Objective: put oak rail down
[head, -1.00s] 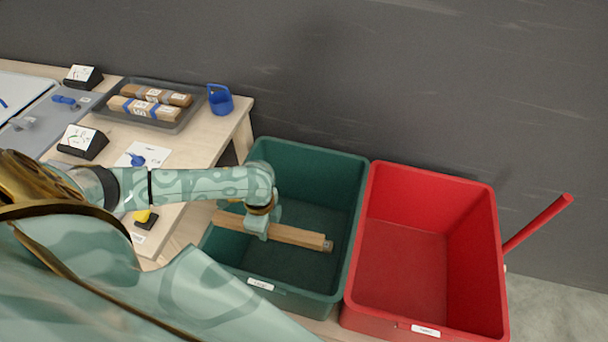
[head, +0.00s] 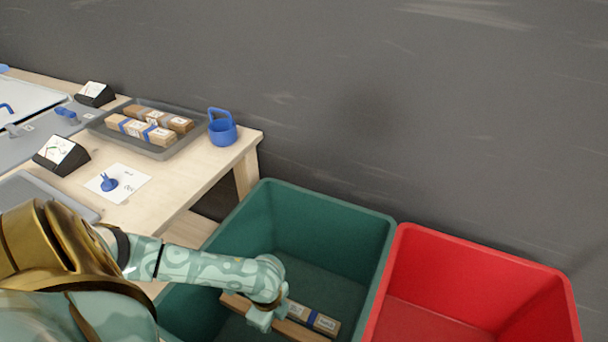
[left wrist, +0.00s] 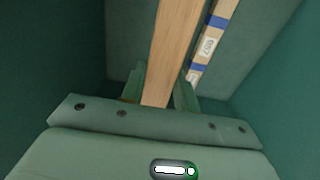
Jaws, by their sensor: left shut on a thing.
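My left gripper (head: 262,320) is down inside the green crate (head: 325,196), shut on the oak rail (head: 296,331). The rail is a plain light-brown bar, and its other end shows left of the gripper. In the left wrist view the oak rail (left wrist: 176,45) runs up between the two fingers (left wrist: 160,94). A second rail with blue bands and a white label (head: 314,319) lies in the crate alongside it, also seen in the left wrist view (left wrist: 211,44). I cannot tell whether the held rail touches the crate floor. My right gripper is out of view.
A red crate (head: 480,255) stands right beside the green one. On the wooden table (head: 205,178) at the left are a grey tray (head: 160,152) of banded rails, a blue handled cup (head: 222,130) and black sign stands (head: 62,154). A dark wall is behind.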

